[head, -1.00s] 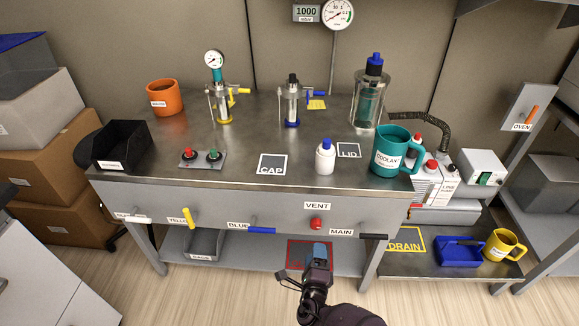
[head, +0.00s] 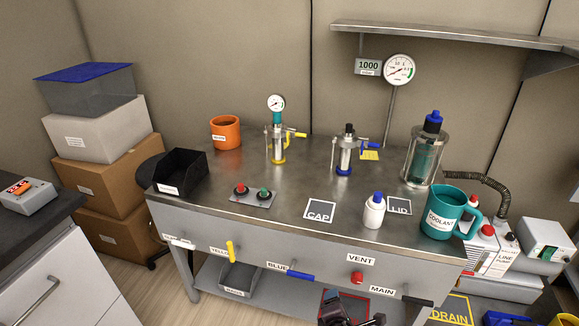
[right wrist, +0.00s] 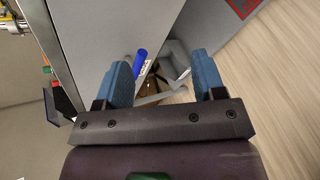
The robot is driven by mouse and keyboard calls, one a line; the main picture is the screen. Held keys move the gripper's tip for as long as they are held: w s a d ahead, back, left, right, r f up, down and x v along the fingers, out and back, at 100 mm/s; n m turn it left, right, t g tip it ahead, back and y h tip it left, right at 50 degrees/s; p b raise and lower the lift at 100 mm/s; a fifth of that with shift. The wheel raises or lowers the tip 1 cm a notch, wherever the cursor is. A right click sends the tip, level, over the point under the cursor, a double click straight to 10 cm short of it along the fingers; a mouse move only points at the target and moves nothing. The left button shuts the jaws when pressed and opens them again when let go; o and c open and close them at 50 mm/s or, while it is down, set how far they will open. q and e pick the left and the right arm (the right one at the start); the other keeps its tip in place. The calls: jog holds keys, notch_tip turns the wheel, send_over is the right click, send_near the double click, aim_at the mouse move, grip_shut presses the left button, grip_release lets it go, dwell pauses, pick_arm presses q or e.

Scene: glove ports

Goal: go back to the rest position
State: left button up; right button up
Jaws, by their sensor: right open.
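My right gripper (right wrist: 160,84) shows in the right wrist view with its two blue fingers apart and nothing between them. Beyond the fingers are the bench's grey front and the blue valve handle (right wrist: 141,61). In the head view only a dark part of my right arm or gripper shows at the bottom edge, in front of the bench; its fingertips cannot be made out there. My left gripper is in neither view.
The metal bench (head: 275,220) holds a white bottle (head: 373,211), a teal coolant mug (head: 443,213), an orange mug (head: 226,133) and a black bin (head: 181,174). Valve handles, including a red vent knob (head: 357,277), stick out along its front. Stacked boxes (head: 105,180) stand at left.

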jog(key=s+d+r+m+y+p, duration=0.1)
jog(key=s+d+r+m+y, duration=0.15)
jog(key=s+r+m, duration=0.5)
jog(key=s+d+r+m+y+p, duration=0.1)
jog(key=s+d+r+m, duration=0.25)
jog(key=m, duration=0.65)
jog(key=s+d+m+h+p, duration=0.1)
jog(key=s+d, duration=0.3)
jog(key=s, duration=0.4)
jog(key=s+d+m+g+h, duration=0.1)
jog(key=s+d, duration=0.3)
jog(key=s, duration=0.5)
jog(key=shift+d+f+m+p, duration=0.35)
jog(key=shift+f+m, duration=0.1)
jog(key=shift+m, duration=0.3)
jog(key=shift+s, duration=0.1)
dwell(0.5)
dwell(1.5)
